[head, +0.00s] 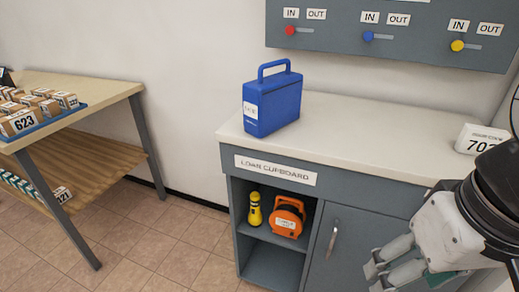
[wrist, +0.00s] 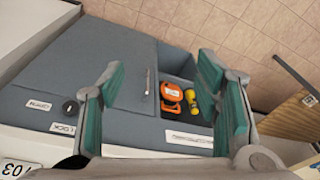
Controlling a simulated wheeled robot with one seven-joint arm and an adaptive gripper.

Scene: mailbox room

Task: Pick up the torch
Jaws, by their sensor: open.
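The torch (head: 255,209) is yellow with a dark band and stands upright on the upper shelf of the open compartment in the grey loan cupboard (head: 340,215). In the wrist view the torch (wrist: 191,101) shows between my fingers, well beyond them. An orange case or reel (head: 288,217) stands just to its right on the same shelf; it also shows in the wrist view (wrist: 171,95). My gripper (head: 392,275) is open and empty, in front of the closed cupboard door, to the right of the torch and apart from it.
A blue case (head: 271,104) stands on the worktop (head: 350,135). A white numbered box (head: 481,139) is at its right end. The closed door (head: 352,240) has a protruding handle. A table (head: 95,88) with boxes stands left; floor between is clear.

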